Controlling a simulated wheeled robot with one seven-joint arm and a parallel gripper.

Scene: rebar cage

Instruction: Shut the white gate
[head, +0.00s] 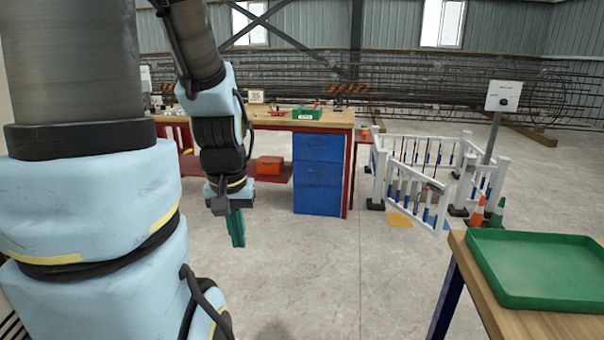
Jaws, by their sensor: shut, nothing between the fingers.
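The white gate (413,197) is a picket panel in the near side of a small white fenced pen, right of the middle in the head view. It is slanted toward me from the left post (378,182). Its right end stands apart from the right post (463,188), so it looks ajar. My gripper (237,228) hangs in the air left of the middle, well to the left of the gate, with its teal fingers pointing down. It is shut and empty, and touches nothing.
A wooden workbench (283,119) with blue drawers (319,174) stands behind my gripper. A table with a green tray (545,270) is at the near right. Traffic cones (477,212) stand beside the pen. A sign (503,96) rises on a post. The middle floor is clear.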

